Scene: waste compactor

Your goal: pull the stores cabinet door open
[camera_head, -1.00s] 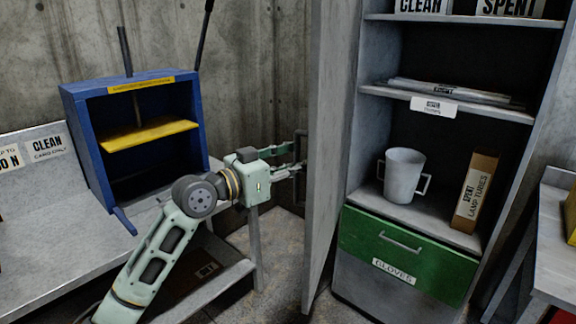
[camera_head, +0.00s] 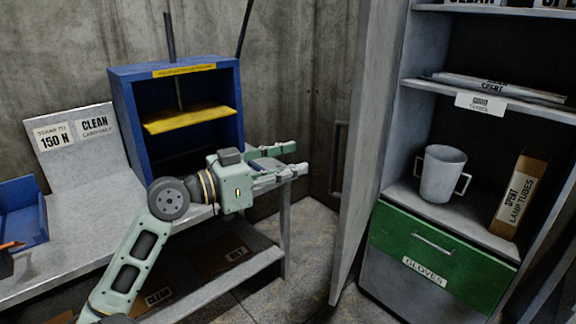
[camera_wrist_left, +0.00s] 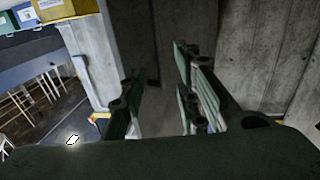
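The stores cabinet door (camera_head: 372,120) is a grey panel standing open, swung out toward me on the cabinet's left side. Its dark bar handle (camera_head: 338,160) is on the door's left face and nothing holds it. The cabinet's inside shows: shelves, a grey two-handled mug (camera_head: 441,172), and a green gloves drawer (camera_head: 440,255). My left gripper (camera_head: 297,158) is to the left of the handle, apart from it, with its fingers spread and empty. In the left wrist view its fingers (camera_wrist_left: 158,90) are also apart with nothing between them. My right gripper is out of view.
A blue box with a yellow shelf (camera_head: 180,110) stands on the grey bench (camera_head: 85,230) behind my left arm. A spent lamp tubes box (camera_head: 520,194) stands in the cabinet. Floor (camera_head: 305,250) shows clear between bench and door.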

